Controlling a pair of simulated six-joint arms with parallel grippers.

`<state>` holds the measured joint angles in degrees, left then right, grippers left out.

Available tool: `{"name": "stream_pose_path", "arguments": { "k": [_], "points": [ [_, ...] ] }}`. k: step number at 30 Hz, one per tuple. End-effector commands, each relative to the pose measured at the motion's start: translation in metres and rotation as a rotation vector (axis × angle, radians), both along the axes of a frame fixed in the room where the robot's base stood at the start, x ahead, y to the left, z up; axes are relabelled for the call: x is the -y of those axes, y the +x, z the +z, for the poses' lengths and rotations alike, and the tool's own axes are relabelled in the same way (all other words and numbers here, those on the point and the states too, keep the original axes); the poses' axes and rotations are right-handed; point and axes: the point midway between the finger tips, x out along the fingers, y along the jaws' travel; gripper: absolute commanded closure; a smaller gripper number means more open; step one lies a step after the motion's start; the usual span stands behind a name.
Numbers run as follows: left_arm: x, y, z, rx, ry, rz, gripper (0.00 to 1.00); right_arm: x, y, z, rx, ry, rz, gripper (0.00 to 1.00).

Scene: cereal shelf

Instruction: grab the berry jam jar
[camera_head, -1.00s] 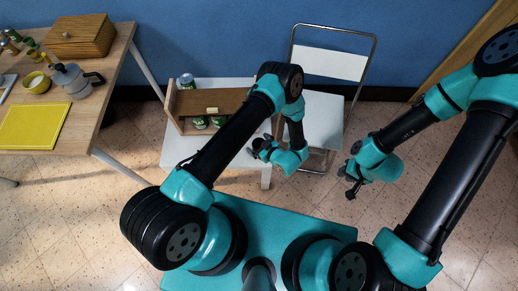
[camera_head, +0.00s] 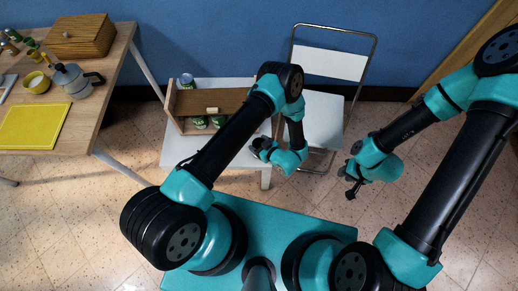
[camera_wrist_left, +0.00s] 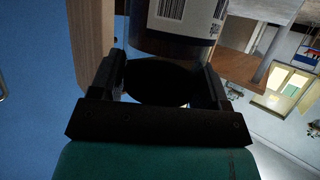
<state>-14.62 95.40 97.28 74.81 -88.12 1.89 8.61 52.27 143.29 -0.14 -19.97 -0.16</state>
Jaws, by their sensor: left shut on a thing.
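My left gripper (camera_head: 262,148) is beside the right side of the wooden shelf (camera_head: 232,97), above the white table's right edge. In the left wrist view, the gripper (camera_wrist_left: 160,80) is shut on a jar with a dark body and a pale barcode label (camera_wrist_left: 186,16). I take it for the berry jam jar, but its name is not readable. The jar runs out of the top of that view, and the arm hides it in the head view. My right gripper (camera_head: 350,180) hangs above the floor to the right; its jaw opening is too small to tell.
The shelf rests on a white table (camera_head: 180,155). A folding chair (camera_head: 325,120) stands close on the right. A wooden table (camera_head: 105,85) is at the left.

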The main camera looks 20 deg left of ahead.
Motion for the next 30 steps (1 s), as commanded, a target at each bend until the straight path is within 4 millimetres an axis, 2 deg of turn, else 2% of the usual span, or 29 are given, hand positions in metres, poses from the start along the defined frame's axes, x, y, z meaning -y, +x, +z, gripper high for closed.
{"name": "stream_pose_path", "arguments": {
  "k": [11,20,26,30],
  "points": [
    [0.000,0.001,0.005,0.002,0.000,-0.001,0.85,0.000,0.000,0.000,0.000,0.000,0.000,0.72],
    [0.000,0.001,0.035,0.002,0.000,0.000,0.85,0.000,0.000,0.000,0.000,0.000,0.000,0.72],
    [0.011,-0.035,0.039,-0.004,0.002,-0.005,0.85,0.000,0.000,0.000,0.000,0.000,0.000,0.72],
    [0.021,-0.068,0.042,-0.005,0.003,-0.008,0.85,0.000,0.000,0.000,0.000,0.000,0.000,0.72]
  ]
}}
